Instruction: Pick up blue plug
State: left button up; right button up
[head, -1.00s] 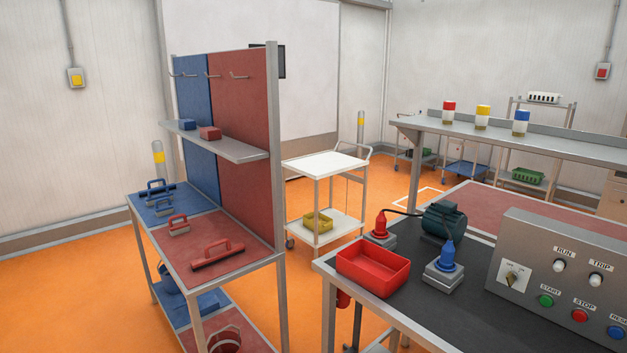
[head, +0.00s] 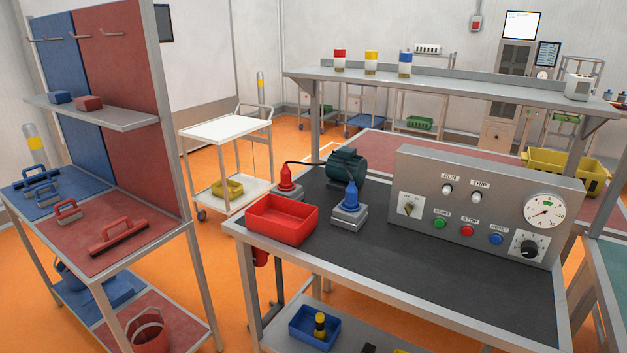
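The blue plug (head: 351,195) stands upright on a grey square base (head: 349,217) on the dark-topped workbench (head: 420,262), in the middle of the head view. A red plug (head: 286,178) stands on a similar base to its left and farther back. A black cable runs from the red plug to a dark green motor (head: 346,166) behind the blue plug. Neither of my grippers shows in the head view.
A red open tray (head: 282,232) sits left of the blue plug at the bench edge. A control panel (head: 484,205) with buttons and a gauge stands to the right. The black bench top in front is clear. A tool rack (head: 150,250) stands at the left.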

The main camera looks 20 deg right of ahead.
aim_at(350, 202)
jog(key=z, duration=0.4)
jog(key=i+j+z, duration=0.85)
jog(key=j+z, duration=0.25)
jog(key=j, duration=0.15)
